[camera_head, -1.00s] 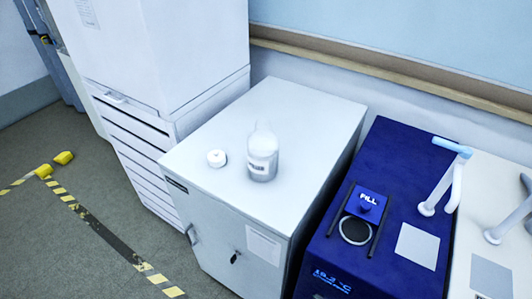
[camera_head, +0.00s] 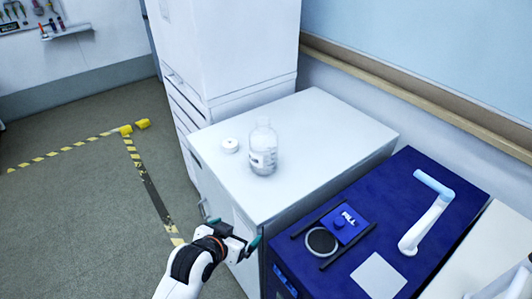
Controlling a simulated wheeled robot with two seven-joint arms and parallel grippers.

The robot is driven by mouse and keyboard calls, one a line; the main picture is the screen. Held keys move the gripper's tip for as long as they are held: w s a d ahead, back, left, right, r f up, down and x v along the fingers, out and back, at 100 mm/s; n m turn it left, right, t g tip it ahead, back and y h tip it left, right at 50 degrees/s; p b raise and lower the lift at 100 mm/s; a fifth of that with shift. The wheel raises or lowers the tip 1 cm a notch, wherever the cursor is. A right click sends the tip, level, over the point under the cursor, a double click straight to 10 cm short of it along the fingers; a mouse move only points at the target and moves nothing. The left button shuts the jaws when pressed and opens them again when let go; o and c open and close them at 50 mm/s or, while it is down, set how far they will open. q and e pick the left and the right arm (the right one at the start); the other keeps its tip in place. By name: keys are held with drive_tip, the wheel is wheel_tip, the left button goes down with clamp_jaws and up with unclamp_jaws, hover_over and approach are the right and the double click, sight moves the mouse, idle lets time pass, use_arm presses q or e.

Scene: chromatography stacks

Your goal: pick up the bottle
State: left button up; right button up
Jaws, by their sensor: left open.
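The bottle (camera_head: 263,150) is clear with a label and stands upright on top of the white cabinet (camera_head: 320,125). A small white round cap (camera_head: 230,146) lies on the cabinet top just left of the bottle. My left gripper (camera_head: 236,236) comes in from the bottom, in front of the cabinet's front face. It is open and empty, below and nearer than the bottle, and apart from it. My right gripper is not in view.
A blue machine (camera_head: 400,190) with a lid marked FILL and a light-blue-topped arm (camera_head: 425,205) stands right of the cabinet. A tall white stack (camera_head: 240,50) stands behind left. Striped tape (camera_head: 145,180) marks open floor at left.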

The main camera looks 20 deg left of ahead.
use_arm(q)
drive_tip(key=w+r+t, duration=0.3)
drive_tip(key=w+r, duration=0.2)
drive_tip(key=n+t, duration=0.1)
drive_tip(key=t, duration=0.3)
approach(257, 143)
drive_tip(key=w, duration=0.5)
drive_tip(key=w+p, duration=0.1)
drive_tip(key=w, duration=0.2)
drive_tip(key=shift+w+d+f, duration=0.1)
drive_tip(key=shift+w+d, duration=0.1)
drive_tip(key=shift+w, duration=0.1)
drive_tip(key=shift+w+d+f, duration=0.1)
drive_tip(key=shift+w, duration=0.4)
drive_tip(key=shift+w+d+f+p, duration=0.1)
drive_tip(key=shift+w+p, duration=0.1)
drive_tip(key=shift+w, duration=0.55)
drive_tip(key=shift+w+d+f+p, duration=0.15)
drive_tip(key=shift+w, duration=0.6)
drive_tip(key=shift+w+d+f+p, duration=0.1)
drive_tip(key=shift+w+p, duration=0.1)
drive_tip(key=shift+w, duration=0.6)
drive_tip(key=shift+s, duration=0.1)
drive_tip(key=c, duration=1.6)
drive_tip(key=shift+r, duration=0.25)
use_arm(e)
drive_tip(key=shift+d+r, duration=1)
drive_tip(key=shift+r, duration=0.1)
